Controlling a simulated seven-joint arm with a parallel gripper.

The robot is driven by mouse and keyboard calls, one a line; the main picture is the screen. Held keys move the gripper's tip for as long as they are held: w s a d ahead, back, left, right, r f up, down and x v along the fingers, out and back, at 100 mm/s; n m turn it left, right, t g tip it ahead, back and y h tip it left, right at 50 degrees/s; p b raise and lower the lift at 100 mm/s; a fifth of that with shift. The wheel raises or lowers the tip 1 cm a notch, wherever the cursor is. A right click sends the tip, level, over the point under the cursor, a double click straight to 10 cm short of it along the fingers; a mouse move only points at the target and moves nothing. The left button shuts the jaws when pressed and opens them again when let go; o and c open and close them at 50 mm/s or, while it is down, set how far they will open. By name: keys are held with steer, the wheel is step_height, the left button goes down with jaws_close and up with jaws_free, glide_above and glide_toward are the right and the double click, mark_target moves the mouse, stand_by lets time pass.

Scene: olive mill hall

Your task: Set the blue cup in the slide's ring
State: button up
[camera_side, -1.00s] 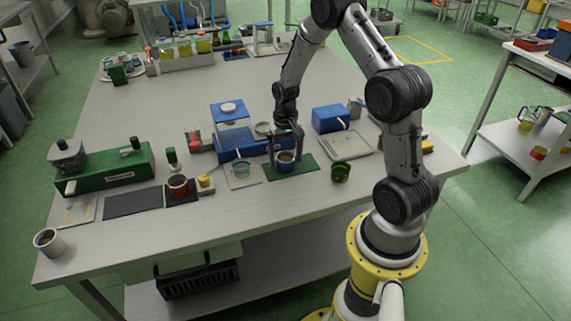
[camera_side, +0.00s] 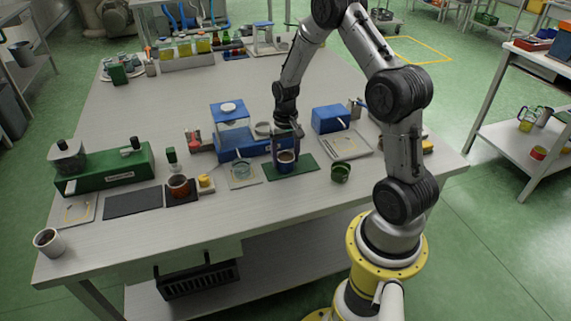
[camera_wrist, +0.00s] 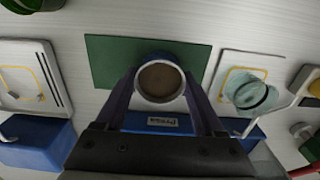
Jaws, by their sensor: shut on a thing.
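The blue cup (camera_side: 286,160) has a pale rim and dark brown contents. It is upright at the green mat (camera_side: 306,165) and seems to rest on it. My gripper (camera_side: 287,153) is shut on the cup, one finger on each side. In the wrist view the cup (camera_wrist: 160,82) sits between my fingers, its open top facing the camera. A white plate with a yellow outline (camera_wrist: 20,97) lies on the left there. Another white plate (camera_wrist: 225,68) with a yellow outline carries a clear glass cup (camera_wrist: 250,94). I cannot tell which part is the slide's ring.
A blue machine (camera_side: 229,143) stands just behind the cup, close to my gripper. A blue box (camera_side: 330,119) is behind right. A green cup (camera_side: 340,173) stands to the right of the mat. The table front is mostly clear.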

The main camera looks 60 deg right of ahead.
step_height(320, 180, up, 6)
steer(key=shift+r, duration=0.25)
stand_by(0.5)
steer(key=w+d+r, duration=0.7)
steer(key=w+d, duration=0.2)
steer(key=w, duration=0.3)
steer(key=shift+s+a+f, duration=0.1)
steer(key=shift+a+f, duration=0.05)
steer(key=shift+f, duration=1.05)
steer(key=shift+s+a+f, duration=0.1)
steer(key=shift+f, duration=1.1)
steer(key=shift+f, duration=0.55)
steer(key=shift+f, duration=0.55)
